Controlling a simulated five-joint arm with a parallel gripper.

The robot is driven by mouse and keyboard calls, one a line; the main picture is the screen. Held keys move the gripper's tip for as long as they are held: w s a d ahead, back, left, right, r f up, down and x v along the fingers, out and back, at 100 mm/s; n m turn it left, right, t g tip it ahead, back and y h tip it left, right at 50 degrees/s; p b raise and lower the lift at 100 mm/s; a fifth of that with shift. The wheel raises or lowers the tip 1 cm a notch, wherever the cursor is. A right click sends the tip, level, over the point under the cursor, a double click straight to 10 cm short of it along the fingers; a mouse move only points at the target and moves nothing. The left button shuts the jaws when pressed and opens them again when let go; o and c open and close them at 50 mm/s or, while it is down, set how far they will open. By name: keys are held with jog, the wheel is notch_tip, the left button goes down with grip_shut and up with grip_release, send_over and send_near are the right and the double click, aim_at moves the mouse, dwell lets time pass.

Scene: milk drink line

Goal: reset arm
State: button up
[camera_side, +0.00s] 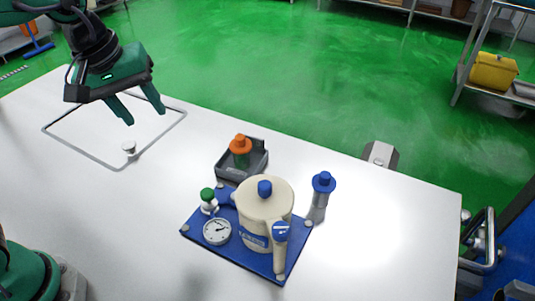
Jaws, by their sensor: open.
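My gripper (138,109) is at the upper left, raised above the white table. Its two green fingers are apart and point down, with nothing between them. Below it on the table is a thin grey rectangular outline (78,154). A small white knob-like piece (128,147) stands inside that outline, below the fingertips and apart from them.
A cream pot (264,213) with a blue knob stands on a blue base (256,264) with a round gauge (217,231). Behind it are a dark tray (258,164) with an orange-topped item (240,150) and a blue-capped cylinder (322,196). The table's right part is clear.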

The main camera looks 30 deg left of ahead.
jog(key=s+a+f+m+t+y, duration=0.1)
jog(key=s+a+f+m+t, duration=0.1)
jog(key=s+a+m, duration=0.5)
jog(key=shift+s+a+f+m+t, duration=0.35)
jog(key=shift+s+a+f, duration=0.55)
jog(key=shift+a, duration=0.4)
jog(key=shift+o, duration=0.4)
jog(key=shift+d+r, duration=0.1)
jog(key=shift+r, duration=0.1)
